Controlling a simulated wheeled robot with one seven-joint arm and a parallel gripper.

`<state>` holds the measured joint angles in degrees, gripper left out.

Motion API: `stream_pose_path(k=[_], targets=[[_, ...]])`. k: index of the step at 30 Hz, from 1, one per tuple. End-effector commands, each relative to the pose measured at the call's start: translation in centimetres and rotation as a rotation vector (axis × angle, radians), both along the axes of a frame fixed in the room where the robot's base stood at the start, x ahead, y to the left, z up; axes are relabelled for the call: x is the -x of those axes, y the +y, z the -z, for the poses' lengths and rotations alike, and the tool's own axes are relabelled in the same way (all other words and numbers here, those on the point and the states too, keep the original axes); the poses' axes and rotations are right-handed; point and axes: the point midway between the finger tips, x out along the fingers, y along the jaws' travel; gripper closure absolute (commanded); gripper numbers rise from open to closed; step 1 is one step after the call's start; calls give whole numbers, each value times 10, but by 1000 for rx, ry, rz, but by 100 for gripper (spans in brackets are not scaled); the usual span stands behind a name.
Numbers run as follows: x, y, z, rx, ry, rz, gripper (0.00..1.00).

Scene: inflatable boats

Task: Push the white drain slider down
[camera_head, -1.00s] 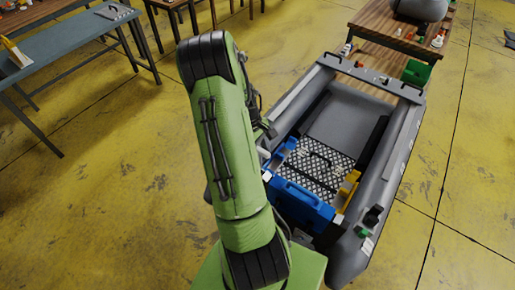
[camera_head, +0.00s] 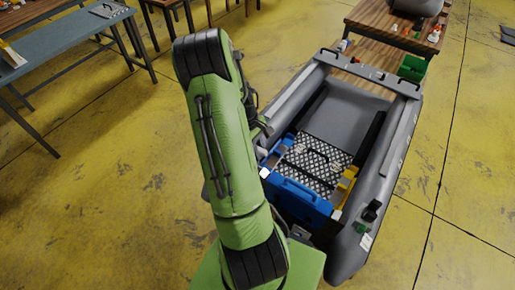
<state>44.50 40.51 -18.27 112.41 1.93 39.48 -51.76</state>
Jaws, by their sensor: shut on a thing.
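The grey inflatable boat (camera_head: 385,185) lies on the floor to the right of my green arm. A blue box-like part (camera_head: 298,197) with a handle spans its near end, beside a black patterned panel (camera_head: 318,160). Small white spots show at the blue part's left corner (camera_head: 264,172) and right corner (camera_head: 337,214). I cannot tell whether either is the white drain slider. My gripper is not visible; my arm hides the left side of the boat's near end, and only dark wrist parts show beside it.
A grey-blue table (camera_head: 60,45) stands at upper left. Yellow floor (camera_head: 90,200) is open on the left and far right.

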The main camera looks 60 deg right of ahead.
Motion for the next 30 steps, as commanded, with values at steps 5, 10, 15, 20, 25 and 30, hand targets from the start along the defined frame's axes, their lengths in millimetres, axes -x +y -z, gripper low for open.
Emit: stream_pose_path(k=[5,10,15,20,25,30], targets=[[0,1,10,-5,1,-1,100],[0,2,17,-6,2,0,100],[0,2,24,-6,2,0,100],[0,2,30,-7,3,0,100],[1,2,37,-7,3,0,100],[1,2,41,-7,3,0,72]])
